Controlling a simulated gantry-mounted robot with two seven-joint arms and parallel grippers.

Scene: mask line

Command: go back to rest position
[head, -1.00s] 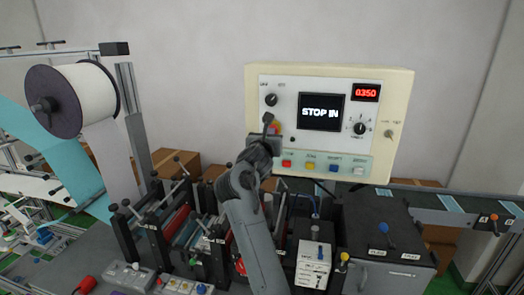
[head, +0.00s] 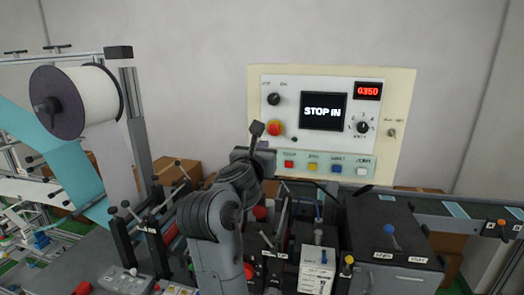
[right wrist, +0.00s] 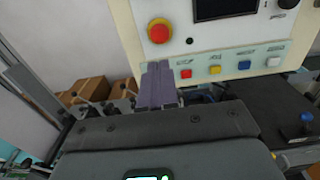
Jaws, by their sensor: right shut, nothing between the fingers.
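My right gripper (head: 257,130) is in front of the cream control panel (head: 405,110), just left of its red emergency button (head: 275,128). A small gap shows between gripper and button in the head view. In the right wrist view the closed fingers (right wrist: 155,85) sit below the red button (right wrist: 159,31), apart from it, with nothing between them. The panel screen (head: 323,112) reads "STOP IN" and a red display (head: 368,91) is lit above the knob. My left gripper is out of view.
A large film roll (head: 85,98) on a frame stands at left. Rollers and levers (head: 150,235) fill the bench below. A dark box (head: 385,225) with a blue knob is at right, beside a conveyor (head: 460,210). Cardboard boxes (head: 180,170) stand behind.

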